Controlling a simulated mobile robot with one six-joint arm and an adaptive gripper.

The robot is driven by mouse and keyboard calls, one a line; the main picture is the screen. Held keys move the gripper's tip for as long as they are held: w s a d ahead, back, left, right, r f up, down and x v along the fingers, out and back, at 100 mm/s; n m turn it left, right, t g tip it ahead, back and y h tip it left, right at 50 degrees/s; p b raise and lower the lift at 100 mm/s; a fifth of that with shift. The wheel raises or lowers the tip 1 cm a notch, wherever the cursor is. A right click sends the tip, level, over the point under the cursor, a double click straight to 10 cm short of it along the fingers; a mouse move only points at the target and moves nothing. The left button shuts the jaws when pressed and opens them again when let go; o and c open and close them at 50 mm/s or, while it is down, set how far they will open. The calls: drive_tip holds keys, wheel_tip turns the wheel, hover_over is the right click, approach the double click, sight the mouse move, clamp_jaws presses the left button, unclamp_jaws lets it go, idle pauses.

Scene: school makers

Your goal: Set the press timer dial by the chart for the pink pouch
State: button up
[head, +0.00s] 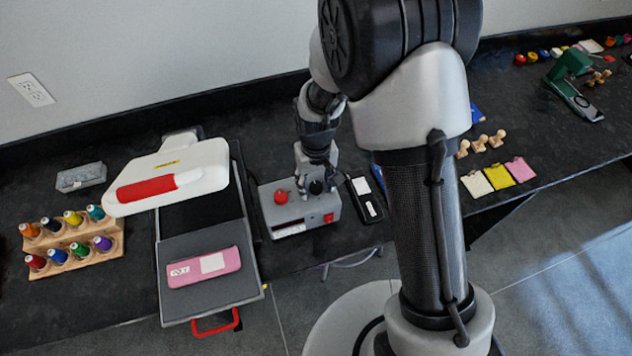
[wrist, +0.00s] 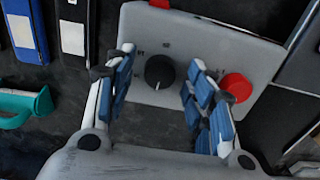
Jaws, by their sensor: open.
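The timer box (head: 292,217) is a grey box on the bench with a black dial (head: 316,187), a red button (head: 281,197) and a red switch (head: 329,217). The dial (wrist: 160,72) has a white mark pointing toward the bottom of the wrist view; the small printing around it is too small to read surely. My gripper (wrist: 162,60) is open, with its blue-padded fingers on either side of the dial; I cannot tell whether they touch it. The pink pouch (head: 188,272) lies on the press's grey tray (head: 185,302). I cannot make out a chart.
The white press with its red handle (head: 146,190) stands left of the box. A black folder (head: 364,208) lies close on its right. A thread rack (head: 70,262) is at far left. Cloth swatches and stamps lie right of my arm.

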drive_tip(key=c, duration=1.1)
drive_tip(key=shift+m, duration=0.3)
drive_tip(key=m, duration=1.1)
drive_tip(key=shift+p, duration=0.35)
drive_tip(key=o, duration=1.1)
